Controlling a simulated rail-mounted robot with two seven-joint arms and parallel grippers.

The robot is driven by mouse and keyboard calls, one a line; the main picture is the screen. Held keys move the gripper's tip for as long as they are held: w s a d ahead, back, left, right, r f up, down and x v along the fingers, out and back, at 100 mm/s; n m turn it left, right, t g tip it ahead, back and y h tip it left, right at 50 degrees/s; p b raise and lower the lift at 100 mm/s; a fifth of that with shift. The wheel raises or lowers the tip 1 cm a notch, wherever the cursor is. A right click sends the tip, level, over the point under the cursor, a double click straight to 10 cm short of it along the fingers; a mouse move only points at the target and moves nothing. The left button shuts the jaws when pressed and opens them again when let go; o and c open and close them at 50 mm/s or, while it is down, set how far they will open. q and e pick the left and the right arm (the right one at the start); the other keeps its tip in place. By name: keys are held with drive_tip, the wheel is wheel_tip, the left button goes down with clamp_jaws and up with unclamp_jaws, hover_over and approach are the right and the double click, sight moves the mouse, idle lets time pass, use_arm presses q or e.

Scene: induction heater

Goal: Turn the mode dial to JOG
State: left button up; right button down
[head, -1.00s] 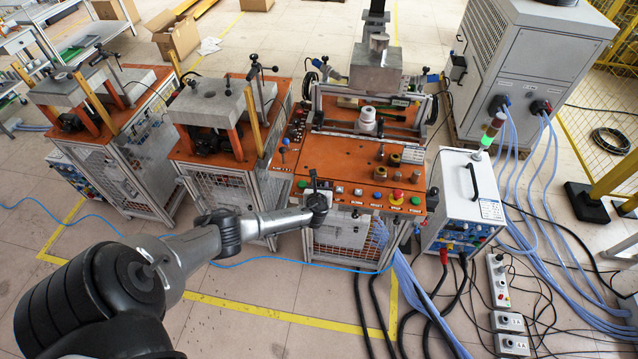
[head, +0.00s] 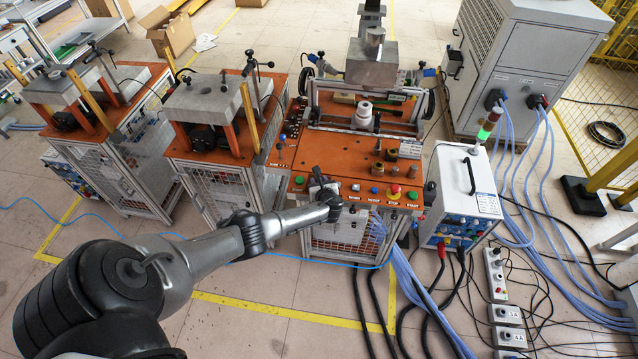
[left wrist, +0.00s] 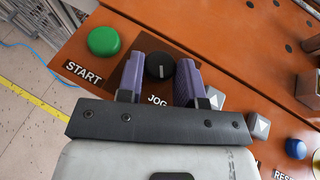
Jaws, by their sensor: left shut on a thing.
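The mode dial (left wrist: 160,67) is a small black round knob on the orange panel, seen in the left wrist view. A short white mark on it runs up and down in the picture. The lettering JOG (left wrist: 157,100) sits just below it, partly cut off by my gripper body. My left gripper (left wrist: 159,72) has its two purple fingers on either side of the dial and is shut on it. In the head view the left gripper (head: 318,182) is at the panel's front left and hides the dial. My right gripper is not in view.
A green START button (left wrist: 103,41) is left of the dial. A grey arrow button (left wrist: 259,126) and a blue button (left wrist: 296,148) are to its right. A red emergency knob (head: 395,189) is farther right on the panel. A white power unit (head: 462,195) stands beside the machine.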

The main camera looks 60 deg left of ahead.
use_arm(q)
drive_tip(key=o, duration=0.7)
drive_tip(key=shift+r, duration=0.1)
drive_tip(key=shift+o, duration=1)
drive_tip(key=shift+d+r, duration=0.1)
drive_tip(key=shift+d, duration=0.1)
drive_tip(key=p+v, duration=0.3)
drive_tip(key=v, duration=1)
drive_tip(key=shift+d, duration=0.15)
drive_tip(key=shift+s, duration=0.15)
